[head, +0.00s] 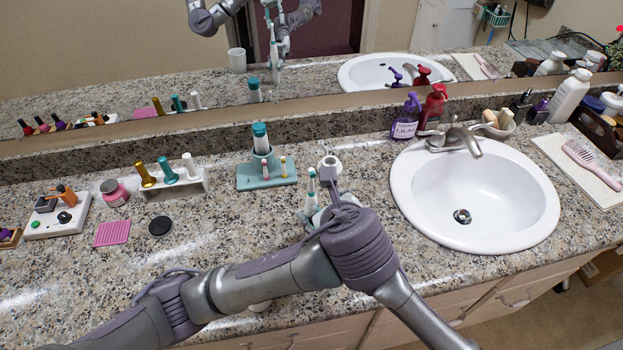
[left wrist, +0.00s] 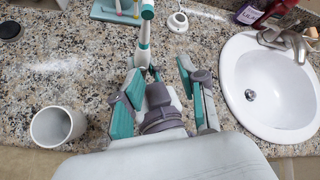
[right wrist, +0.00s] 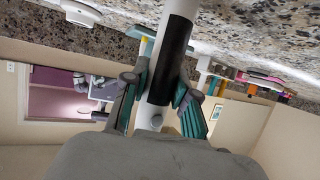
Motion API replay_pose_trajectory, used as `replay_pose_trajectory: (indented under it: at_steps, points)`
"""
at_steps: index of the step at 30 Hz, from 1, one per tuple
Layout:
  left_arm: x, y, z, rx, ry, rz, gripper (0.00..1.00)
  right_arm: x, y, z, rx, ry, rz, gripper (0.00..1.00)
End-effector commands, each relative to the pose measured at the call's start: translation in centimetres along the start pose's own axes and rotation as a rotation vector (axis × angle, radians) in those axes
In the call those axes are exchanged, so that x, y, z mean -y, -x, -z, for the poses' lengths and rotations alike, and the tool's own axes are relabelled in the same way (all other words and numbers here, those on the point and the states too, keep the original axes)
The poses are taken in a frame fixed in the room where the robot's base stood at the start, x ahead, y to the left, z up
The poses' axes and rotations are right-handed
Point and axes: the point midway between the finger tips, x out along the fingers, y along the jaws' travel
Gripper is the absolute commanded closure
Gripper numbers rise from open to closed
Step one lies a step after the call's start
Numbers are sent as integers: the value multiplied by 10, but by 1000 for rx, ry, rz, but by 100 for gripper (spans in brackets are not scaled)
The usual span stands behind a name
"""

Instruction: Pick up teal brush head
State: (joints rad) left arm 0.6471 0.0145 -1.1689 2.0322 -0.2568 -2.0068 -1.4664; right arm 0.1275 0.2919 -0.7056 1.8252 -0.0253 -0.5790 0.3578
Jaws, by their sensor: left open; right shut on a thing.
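A slim white brush head with a teal band (head: 311,173) stands upright on a white and teal handle (head: 312,194). The brush head also shows in the left wrist view (left wrist: 147,12), with the handle (left wrist: 144,55) below it. My right gripper (right wrist: 165,88) is shut on the handle, a white shaft with a black grip band (right wrist: 170,60). My left gripper (left wrist: 158,88) is open, its fingers apart below the brush head and not closed on it. In the head view an arm hides much of both grippers.
A teal stand (head: 250,184) with a cup and small pink and yellow brush heads is just left. A white ring-shaped base (head: 330,166) is behind. The sink (head: 440,205) lies right. A white cup (left wrist: 58,126) is near the front edge.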

Motion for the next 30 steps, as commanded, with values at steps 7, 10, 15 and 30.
replay_pose_trajectory:
  at_steps: [7,10,15,30]
  points:
    - [2,34,-2,229,-302,-9,58,0,0,0,1,0,0,100]
    - [0,45,-6,287,-373,-34,58,0,0,0,1,0,0,100]
    - [-2,49,-12,336,-431,-60,58,0,0,0,1,0,0,100]
    - [-2,-12,-34,338,-433,-65,58,0,0,0,1,0,0,100]
